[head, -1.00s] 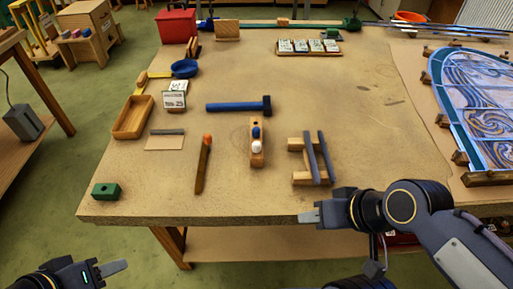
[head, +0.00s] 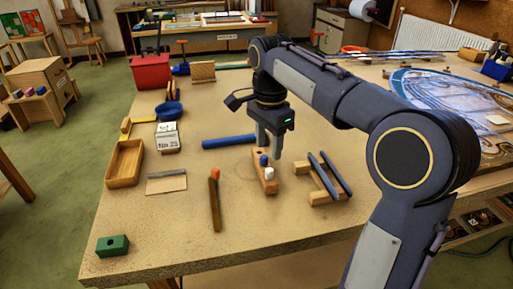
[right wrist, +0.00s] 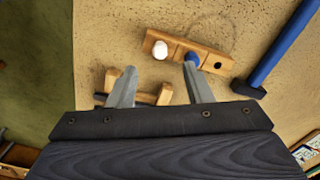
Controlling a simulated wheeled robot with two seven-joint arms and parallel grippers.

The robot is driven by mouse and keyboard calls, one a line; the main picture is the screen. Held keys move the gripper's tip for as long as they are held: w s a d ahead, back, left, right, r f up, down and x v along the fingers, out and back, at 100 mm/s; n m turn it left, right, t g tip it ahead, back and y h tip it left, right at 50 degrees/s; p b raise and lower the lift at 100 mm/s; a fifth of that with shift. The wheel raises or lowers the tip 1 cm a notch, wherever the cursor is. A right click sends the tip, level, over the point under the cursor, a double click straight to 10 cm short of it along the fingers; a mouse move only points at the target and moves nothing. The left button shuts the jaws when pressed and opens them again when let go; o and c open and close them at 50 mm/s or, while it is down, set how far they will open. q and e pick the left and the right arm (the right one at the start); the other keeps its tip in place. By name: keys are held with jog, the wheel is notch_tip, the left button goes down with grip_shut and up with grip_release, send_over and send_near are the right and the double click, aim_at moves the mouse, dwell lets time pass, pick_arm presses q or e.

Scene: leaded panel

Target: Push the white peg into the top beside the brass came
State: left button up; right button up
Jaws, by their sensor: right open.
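The white peg (head: 269,174) stands in a wooden block (head: 258,182) on the table, beside a blue peg (head: 264,160). In the right wrist view, the white peg (right wrist: 160,50) is at the left end of the block (right wrist: 178,47); the blue peg (right wrist: 193,63) is farther right, and an empty dark hole is near the right end. My right gripper (head: 269,150) is open and points down over the block, with nothing between its fingers (right wrist: 160,70). The leaded panel (head: 450,95) lies at the right, partly hidden by my right arm. I cannot make out the brass came. My left gripper is out of view.
A blue-handled hammer (head: 228,142) lies behind the block. Grey strips on a wooden rack (head: 318,199) are close on its right. A chisel-like tool (head: 214,200), an open wooden tray (head: 124,163) and a green block (head: 112,246) are left.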

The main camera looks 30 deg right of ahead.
aim_at(268, 170)
notch_tip(268, 170, down, 8)
jog(key=shift+r+b, duration=0.15)
jog(key=shift+b, duration=0.55)
jog(key=shift+d, duration=0.1)
grip_shut()
jog(key=shift+r+p, duration=0.9)
jog(key=shift+p, duration=0.1)
dwell(1.0)
jog(key=shift+r+p, duration=1.65)
jog(key=shift+p, duration=0.2)
